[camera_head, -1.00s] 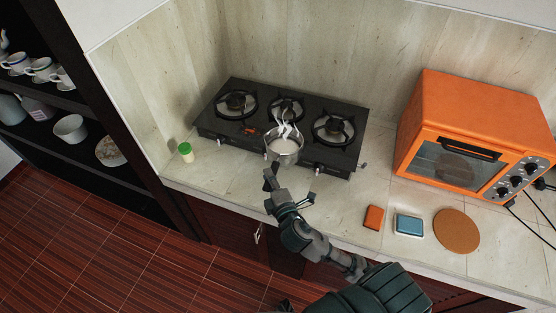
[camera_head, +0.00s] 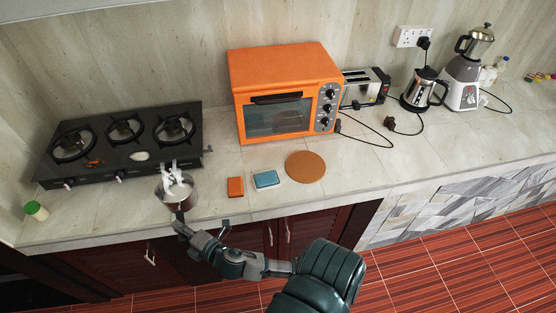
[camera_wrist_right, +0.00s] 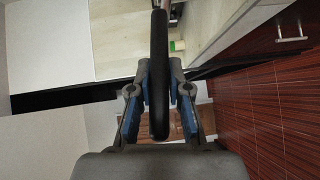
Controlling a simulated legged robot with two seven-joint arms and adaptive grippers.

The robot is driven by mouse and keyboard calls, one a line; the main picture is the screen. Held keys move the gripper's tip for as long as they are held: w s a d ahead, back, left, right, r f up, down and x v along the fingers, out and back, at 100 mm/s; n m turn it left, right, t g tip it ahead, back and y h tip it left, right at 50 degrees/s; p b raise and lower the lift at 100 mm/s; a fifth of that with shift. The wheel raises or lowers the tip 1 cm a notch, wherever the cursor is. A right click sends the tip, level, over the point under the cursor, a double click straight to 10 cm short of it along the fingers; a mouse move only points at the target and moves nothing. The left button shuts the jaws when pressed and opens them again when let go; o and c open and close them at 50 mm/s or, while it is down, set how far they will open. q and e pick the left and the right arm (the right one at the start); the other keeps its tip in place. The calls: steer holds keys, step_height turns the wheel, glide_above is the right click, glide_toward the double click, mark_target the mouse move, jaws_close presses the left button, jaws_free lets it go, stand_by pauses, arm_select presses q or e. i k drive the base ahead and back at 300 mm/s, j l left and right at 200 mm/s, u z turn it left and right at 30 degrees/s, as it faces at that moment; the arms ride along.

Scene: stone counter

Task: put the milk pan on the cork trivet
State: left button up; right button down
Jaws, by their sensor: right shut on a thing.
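The milk pan (camera_head: 176,196) is a small metal pan with white contents and white wisps above it. It is in front of the stove, near the counter's front edge; I cannot tell how high it is held. My right gripper (camera_head: 184,228) is shut on its dark handle, which shows upright between the fingers (camera_wrist_right: 160,100) in the right wrist view as a black bar (camera_wrist_right: 159,60). The cork trivet (camera_head: 305,166) is a bare round brown disc on the counter, right of the pan. My left gripper is not in view.
An orange sponge-like block (camera_head: 235,187) and a blue box (camera_head: 266,179) lie between pan and trivet. The orange oven (camera_head: 283,95) stands behind them. The black stove (camera_head: 125,145) is at left, a green-lidded jar (camera_head: 36,210) at its front. Counter right of the trivet is clear.

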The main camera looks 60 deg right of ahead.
mark_target(313, 178)
steer(key=k+l+z, duration=0.1)
steer(key=l, duration=0.25)
steer(key=k+l, duration=0.3)
steer(key=k+l+z, duration=0.15)
steer(key=l, duration=0.3)
steer(key=k+l+z, duration=0.1)
steer(key=l, duration=0.25)
steer(key=k+l, duration=0.25)
steer(key=l, duration=0.2)
steer(key=j+z, duration=0.05)
